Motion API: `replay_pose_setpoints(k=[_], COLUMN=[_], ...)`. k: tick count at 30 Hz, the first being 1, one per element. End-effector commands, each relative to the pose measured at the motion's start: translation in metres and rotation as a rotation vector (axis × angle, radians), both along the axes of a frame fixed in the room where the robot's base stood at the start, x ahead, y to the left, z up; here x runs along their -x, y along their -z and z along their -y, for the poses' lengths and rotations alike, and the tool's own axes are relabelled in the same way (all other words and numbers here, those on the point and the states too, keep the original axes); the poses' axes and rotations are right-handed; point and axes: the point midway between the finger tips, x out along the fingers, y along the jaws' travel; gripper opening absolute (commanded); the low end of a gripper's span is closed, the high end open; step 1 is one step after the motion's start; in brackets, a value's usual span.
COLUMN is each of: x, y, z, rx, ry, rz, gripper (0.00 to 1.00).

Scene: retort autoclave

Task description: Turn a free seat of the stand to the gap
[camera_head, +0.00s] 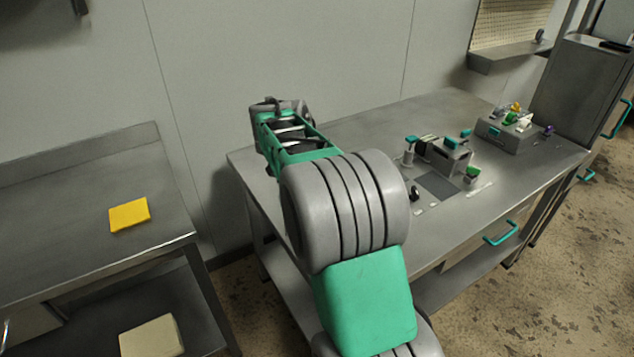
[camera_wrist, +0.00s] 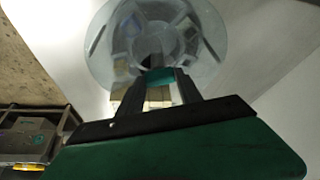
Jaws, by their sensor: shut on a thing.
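In the wrist view a round, pale grey stand (camera_wrist: 103,57) fills the top middle, with a ring of darker patches around a dark centre. I cannot tell which of its seats are free, nor where the gap lies. My gripper (camera_wrist: 160,88) is at the stand's near side, its two dark fingers closed on a small teal grip (camera_wrist: 160,75). The grip's join to the stand is hidden. In the head view my arm covers the gripper and most of what is around it, at the far left end of the right bench.
The right steel bench (camera_head: 375,125) carries a grey fixture (camera_head: 450,158) with teal knobs and a grey box (camera_head: 510,135) with coloured pieces. A yellow block (camera_head: 129,215) lies on the left bench (camera_head: 60,235). A floor gap separates the benches. The right bench's back middle is clear.

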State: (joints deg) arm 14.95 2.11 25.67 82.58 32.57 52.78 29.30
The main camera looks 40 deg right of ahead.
Motion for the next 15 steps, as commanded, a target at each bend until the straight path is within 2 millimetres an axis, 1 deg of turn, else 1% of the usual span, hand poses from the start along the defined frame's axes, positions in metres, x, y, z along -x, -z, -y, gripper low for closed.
replay_pose_setpoints(k=[15], x=[-0.0007], y=[-0.0008], z=[0.0], rx=[0.0], ry=[0.036], rz=[0.002], gripper=[0.0])
